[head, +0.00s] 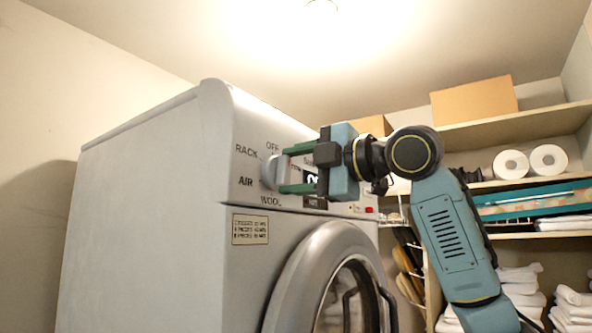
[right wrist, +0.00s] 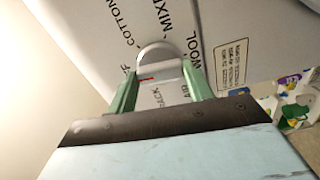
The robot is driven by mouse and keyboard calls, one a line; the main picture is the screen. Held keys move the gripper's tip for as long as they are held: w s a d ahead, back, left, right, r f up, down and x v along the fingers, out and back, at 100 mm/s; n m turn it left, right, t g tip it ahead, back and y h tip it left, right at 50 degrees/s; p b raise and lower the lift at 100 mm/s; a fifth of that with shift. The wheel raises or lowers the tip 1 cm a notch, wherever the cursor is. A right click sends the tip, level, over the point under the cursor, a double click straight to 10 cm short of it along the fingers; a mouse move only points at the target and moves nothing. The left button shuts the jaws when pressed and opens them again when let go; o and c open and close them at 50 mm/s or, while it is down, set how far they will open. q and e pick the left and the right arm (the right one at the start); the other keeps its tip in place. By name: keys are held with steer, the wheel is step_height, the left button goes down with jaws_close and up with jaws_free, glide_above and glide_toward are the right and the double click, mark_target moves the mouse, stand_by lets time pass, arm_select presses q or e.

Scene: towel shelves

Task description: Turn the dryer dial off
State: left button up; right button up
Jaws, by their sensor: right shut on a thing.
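The dryer dial (head: 268,172) is a pale round knob on the upper front of the white dryer (head: 150,190). The labels OFF, RACK, AIR and WOOL stand around it. My right gripper (head: 283,170) is shut on the dial, with one green finger above and one below it. In the right wrist view the dial (right wrist: 155,55) sits between the two fingers of the right gripper (right wrist: 160,76), and a small red mark shows on it. I cannot tell for sure which label the mark points to. My left gripper is not in view.
The round dryer door (head: 300,285) is below the control panel. Shelves (head: 520,127) at the right hold cardboard boxes (head: 475,100), paper rolls (head: 511,163) and folded towels (head: 575,300). A bare wall is at the left.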

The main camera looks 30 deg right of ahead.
steer(key=shift+n, duration=0.6)
steer(key=o, duration=1)
steer(key=shift+s+d, duration=0.2)
steer(key=shift+s, duration=0.3)
steer(key=b+v, duration=0.3)
steer(key=v, duration=0.9)
steer(key=shift+s+d, duration=0.1)
steer(key=shift+s, duration=0.1)
steer(key=shift+f, duration=0.1)
